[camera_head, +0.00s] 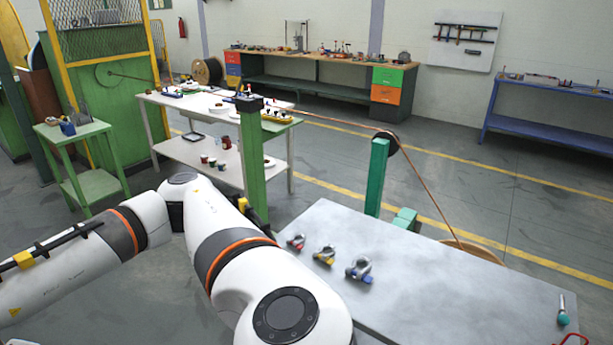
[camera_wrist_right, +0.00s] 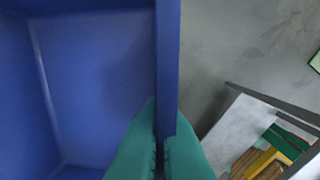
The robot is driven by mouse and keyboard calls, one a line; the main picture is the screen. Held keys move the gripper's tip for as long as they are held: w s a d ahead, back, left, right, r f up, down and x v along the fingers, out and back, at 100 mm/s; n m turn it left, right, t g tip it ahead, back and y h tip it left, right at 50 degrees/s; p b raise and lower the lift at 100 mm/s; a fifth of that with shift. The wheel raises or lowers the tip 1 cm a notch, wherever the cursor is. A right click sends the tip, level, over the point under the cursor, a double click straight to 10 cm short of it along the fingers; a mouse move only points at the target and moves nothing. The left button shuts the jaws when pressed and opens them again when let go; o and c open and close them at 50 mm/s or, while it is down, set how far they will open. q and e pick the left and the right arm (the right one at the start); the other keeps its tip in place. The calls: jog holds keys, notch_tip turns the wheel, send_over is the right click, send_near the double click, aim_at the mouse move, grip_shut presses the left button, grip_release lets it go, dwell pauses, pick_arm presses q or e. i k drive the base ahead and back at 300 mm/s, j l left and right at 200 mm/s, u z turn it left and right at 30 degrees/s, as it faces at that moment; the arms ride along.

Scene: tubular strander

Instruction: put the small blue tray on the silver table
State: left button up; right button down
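The blue tray (camera_wrist_right: 95,85) fills the left of the right wrist view, very close to the camera, with only part of its floor and walls showing. My right gripper (camera_wrist_right: 163,118) has its teal fingers on either side of the tray's wall and is shut on it. Neither gripper can be made out in the head view, and the held tray is not visible there. The silver table (camera_head: 450,270) stands at the right of the head view. Its middle is bare.
Three small shackles, red (camera_head: 296,242), yellow (camera_head: 324,255) and blue (camera_head: 359,270), lie at the table's left end. A teal-handled tool (camera_head: 563,312) lies at its right. A green post (camera_head: 376,180) stands behind it. A green stand (camera_head: 75,133) is at left.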

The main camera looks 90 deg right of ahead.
aim_at(438, 309)
jog(key=k+z, duration=0.25)
jog(key=z, duration=0.15)
jog(key=k+l+z, duration=0.2)
jog(key=z, duration=0.2)
jog(key=k+l+z, duration=0.2)
jog(key=z, duration=0.25)
jog(key=k+l+z, duration=0.25)
jog(key=z, duration=0.15)
jog(key=k+l, duration=0.15)
jog(key=l, duration=0.25)
jog(key=k+l, duration=0.2)
jog(key=l, duration=0.2)
jog(key=j+z, duration=0.05)
